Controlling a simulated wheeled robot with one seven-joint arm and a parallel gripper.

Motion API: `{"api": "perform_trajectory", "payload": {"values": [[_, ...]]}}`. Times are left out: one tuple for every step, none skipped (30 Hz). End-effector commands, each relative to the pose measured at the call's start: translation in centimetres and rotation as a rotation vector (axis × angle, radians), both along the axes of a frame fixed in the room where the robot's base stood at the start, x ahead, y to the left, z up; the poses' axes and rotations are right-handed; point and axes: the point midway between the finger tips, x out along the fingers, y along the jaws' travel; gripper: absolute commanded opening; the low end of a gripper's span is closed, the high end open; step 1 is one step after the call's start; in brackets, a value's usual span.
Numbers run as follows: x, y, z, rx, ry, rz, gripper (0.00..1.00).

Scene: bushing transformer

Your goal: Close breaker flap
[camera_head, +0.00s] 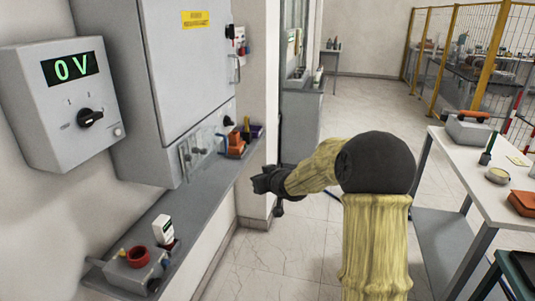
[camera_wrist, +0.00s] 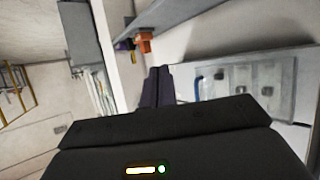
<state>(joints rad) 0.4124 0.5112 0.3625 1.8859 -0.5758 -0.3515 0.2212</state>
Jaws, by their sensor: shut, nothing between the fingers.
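The grey cabinet (camera_head: 180,60) on the left wall has a low panel (camera_head: 200,145) with small switches or breakers on its front. The same panel (camera_wrist: 245,85) shows at the right of the wrist view, with a blue edge or handle (camera_wrist: 198,88) at its side. I cannot tell for certain which part is the breaker flap or how far it stands open. My gripper (camera_head: 258,183) is in front of the shelf, right of and below the panel. In the wrist view my gripper (camera_wrist: 157,75) is shut and empty, its fingertips beside the panel and apparently apart from it.
A grey shelf (camera_head: 190,203) runs under the cabinet, with an orange object (camera_head: 236,145) at its far end and a grey device (camera_head: 135,268) at its near end. A meter box (camera_head: 62,100) reads 0 V. A white table (camera_head: 480,180) stands right; floor between is clear.

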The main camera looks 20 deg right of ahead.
Motion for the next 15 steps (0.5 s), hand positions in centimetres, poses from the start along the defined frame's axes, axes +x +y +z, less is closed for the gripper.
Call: {"api": "perform_trajectory", "payload": {"values": [[-2.9,0.9,-1.0,-0.035,0.089,-0.019,0.0],[-4.6,1.1,-1.8,-0.052,0.144,-0.037,0.0],[-7.1,1.3,-2.7,-0.07,0.217,-0.06,0.0],[-9.0,1.4,-3.4,-0.083,0.27,-0.077,0.0],[-11.0,1.5,-4.0,-0.094,0.324,-0.093,0.0],[-13.8,1.6,-4.7,-0.105,0.396,-0.116,0.0],[-15.9,1.6,-5.3,-0.112,0.451,-0.132,0.0],[-18.2,1.6,-5.8,-0.114,0.504,-0.149,0.0],[-21.1,1.7,-6.5,-0.116,0.575,-0.167,0.0],[-23.3,1.8,-6.9,-0.114,0.625,-0.178,0.0],[-25.4,2.0,-7.3,-0.111,0.672,-0.187,0.0],[-27.8,2.2,-7.8,-0.105,0.729,-0.196,0.0],[-29.5,2.4,-8.0,-0.099,0.767,-0.201,0.0],[-31.0,2.6,-8.3,-0.094,0.801,-0.205,0.0],[-32.5,2.8,-8.6,-0.087,0.836,-0.207,0.0]]}}
